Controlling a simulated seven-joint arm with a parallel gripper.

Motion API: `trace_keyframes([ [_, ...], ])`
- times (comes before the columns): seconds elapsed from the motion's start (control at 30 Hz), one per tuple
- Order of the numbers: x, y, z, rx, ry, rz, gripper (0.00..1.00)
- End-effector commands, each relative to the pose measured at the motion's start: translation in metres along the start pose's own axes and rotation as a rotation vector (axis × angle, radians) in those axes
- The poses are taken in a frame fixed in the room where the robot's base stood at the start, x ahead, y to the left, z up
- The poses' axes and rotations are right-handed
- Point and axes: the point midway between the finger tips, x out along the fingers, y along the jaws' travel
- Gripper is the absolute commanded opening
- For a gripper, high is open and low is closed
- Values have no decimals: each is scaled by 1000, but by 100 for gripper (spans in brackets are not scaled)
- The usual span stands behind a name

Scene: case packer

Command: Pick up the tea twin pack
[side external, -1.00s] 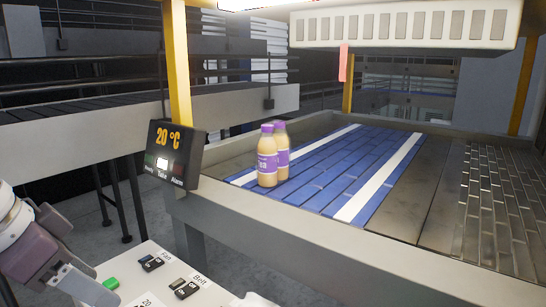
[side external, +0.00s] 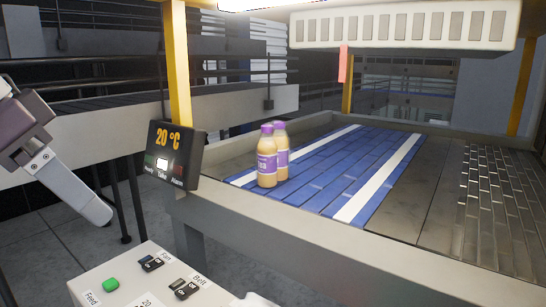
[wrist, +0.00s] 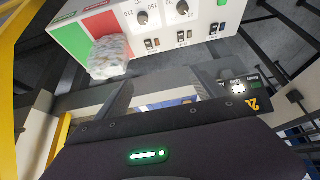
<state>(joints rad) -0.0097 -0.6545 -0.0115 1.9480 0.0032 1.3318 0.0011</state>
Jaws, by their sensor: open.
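The tea twin pack (side external: 267,163) is two cream-coloured bottles with purple caps and purple labels, standing upright close together on the blue belt near its left front edge. The front bottle partly hides the other. My gripper (side external: 98,213) is at the left of the side view, in front of and well apart from the bottles, with its fingers slanting down to the right. In the wrist view my gripper (wrist: 165,82) shows two fingers spread apart with nothing held between them. I cannot make out the bottles in the wrist view.
A control box with switches (side external: 165,275) stands at the front. The wrist view shows a pale, crumpled-looking lump (wrist: 110,57) against its red and green panels. A temperature display (side external: 172,155) and a yellow post (side external: 179,60) stand left of the bottles. A white hood (side external: 405,25) hangs above the belt (side external: 335,170).

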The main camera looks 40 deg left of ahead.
Motion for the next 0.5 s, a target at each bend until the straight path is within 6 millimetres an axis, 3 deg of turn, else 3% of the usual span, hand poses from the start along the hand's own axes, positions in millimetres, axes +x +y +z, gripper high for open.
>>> trace_keyframes([
  [0.03,15,-1,-31,8,15,-25,79],
  [0.17,48,-3,-118,39,111,-61,79],
  [0.27,84,-9,-189,63,196,-68,79],
  [0.4,148,-27,-286,66,336,-43,79],
  [0.5,193,-48,-342,38,441,-15,79],
])
